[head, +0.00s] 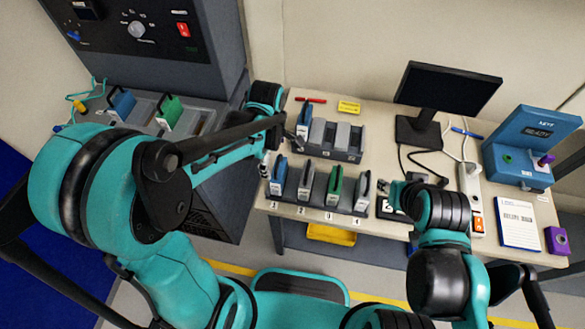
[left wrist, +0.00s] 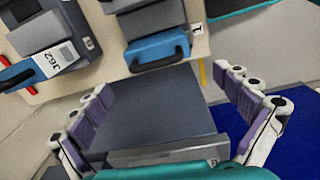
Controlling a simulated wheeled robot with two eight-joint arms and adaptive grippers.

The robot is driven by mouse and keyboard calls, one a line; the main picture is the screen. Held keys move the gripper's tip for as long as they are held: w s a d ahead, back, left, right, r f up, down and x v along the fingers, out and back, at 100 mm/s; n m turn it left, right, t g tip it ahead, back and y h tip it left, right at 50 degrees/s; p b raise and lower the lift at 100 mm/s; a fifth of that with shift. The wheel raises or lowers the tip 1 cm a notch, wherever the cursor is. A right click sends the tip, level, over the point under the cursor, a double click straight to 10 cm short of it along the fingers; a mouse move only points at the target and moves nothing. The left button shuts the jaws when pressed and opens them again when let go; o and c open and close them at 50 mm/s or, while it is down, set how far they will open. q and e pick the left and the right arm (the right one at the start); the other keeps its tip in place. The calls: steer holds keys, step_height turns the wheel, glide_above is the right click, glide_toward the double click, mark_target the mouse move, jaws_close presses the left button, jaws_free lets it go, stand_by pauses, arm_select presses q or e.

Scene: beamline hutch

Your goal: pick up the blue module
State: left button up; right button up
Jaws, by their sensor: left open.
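A blue module (head: 279,172) with a dark handle stands in slot 1 of the front rack on the table. A blue module (left wrist: 157,48) with a black handle shows at the top of the left wrist view, beside a "1" label. My left gripper (head: 264,163) is at the table's left edge, close to the slot 1 module; in its wrist view the fingers (left wrist: 165,88) are wide apart with nothing held. Another blue module (head: 304,117) stands in the back rack. My right gripper (head: 395,192) is by the front rack's right end; its jaws are too small to read.
The front rack (head: 318,207) also holds grey modules (head: 306,178) and a green one (head: 334,184). The left bench holds blue (head: 121,104) and green (head: 168,110) modules. A monitor (head: 447,88), power strip (head: 470,190) and blue "READY" device (head: 530,145) stand at right.

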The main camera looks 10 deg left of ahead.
mark_target(279, 171)
arm_select(q)
steer(key=shift+w+d+f+n, duration=0.3)
steer(key=shift+d+n, duration=0.05)
steer(key=shift+n, duration=0.05)
steer(key=shift+d+f, duration=0.15)
steer(key=shift+f, duration=0.15)
step_height(279, 171, down, 8)
steer(key=b, duration=0.3)
steer(key=shift+r, duration=0.25)
steer(key=c, duration=1.1)
